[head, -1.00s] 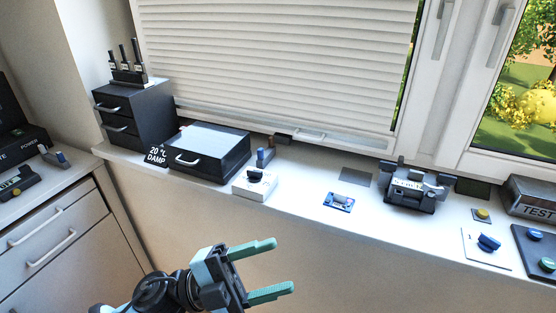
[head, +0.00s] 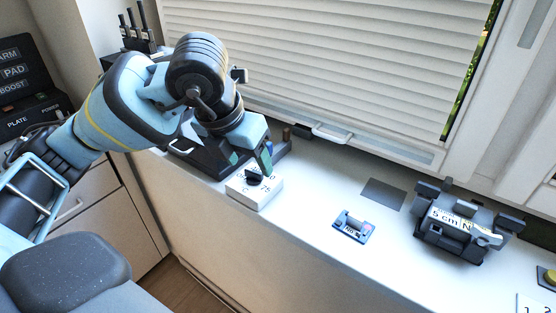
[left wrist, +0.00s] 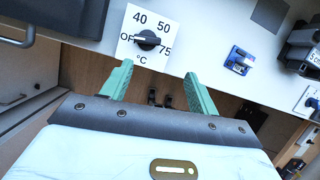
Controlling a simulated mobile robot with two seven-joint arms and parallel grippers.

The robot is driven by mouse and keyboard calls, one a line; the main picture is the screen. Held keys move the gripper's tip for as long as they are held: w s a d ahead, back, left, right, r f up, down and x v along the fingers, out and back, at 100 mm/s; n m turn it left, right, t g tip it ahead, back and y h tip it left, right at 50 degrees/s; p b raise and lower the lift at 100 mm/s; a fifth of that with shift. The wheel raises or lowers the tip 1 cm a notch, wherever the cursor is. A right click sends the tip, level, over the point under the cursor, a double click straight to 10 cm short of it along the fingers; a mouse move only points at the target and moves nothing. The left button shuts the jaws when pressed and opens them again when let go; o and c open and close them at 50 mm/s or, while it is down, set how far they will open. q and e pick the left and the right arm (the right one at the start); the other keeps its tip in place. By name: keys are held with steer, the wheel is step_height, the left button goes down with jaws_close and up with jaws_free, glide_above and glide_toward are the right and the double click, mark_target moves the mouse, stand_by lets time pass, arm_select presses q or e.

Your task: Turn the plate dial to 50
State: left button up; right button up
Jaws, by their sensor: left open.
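The plate dial (head: 254,177) is a black knob on a small white block (head: 258,195) near the sill's front edge. In the left wrist view the dial (left wrist: 147,40) lies sideways on a white face marked OFF, 40, 50, 75 and °C. Its bar lies roughly along the line from OFF to 75; I cannot tell which end is the pointer. My left gripper (head: 250,159) is open and points down just behind and above the block in the head view. In the left wrist view its two green fingers (left wrist: 158,70) are spread and empty, apart from the knob. My right gripper is not in view.
A blue small module (head: 354,227) and a dark grey clamp fixture (head: 462,222) sit farther right on the sill. A dark flat square (head: 383,194) lies behind the module. The black drawer box is partly hidden behind my left arm. A window blind (head: 330,65) hangs behind.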

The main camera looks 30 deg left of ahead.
mark_target(253, 171)
arm_select(q)
steer(key=shift+n+t+y, duration=0.3)
steer(key=shift+y, duration=0.2)
steer(key=w+f, duration=0.1)
steer(key=f, duration=0.1)
steer(key=w+a+f, duration=0.2)
steer(key=w+f, duration=0.1)
steer(key=shift+f, duration=0.35)
steer(key=c, duration=1)
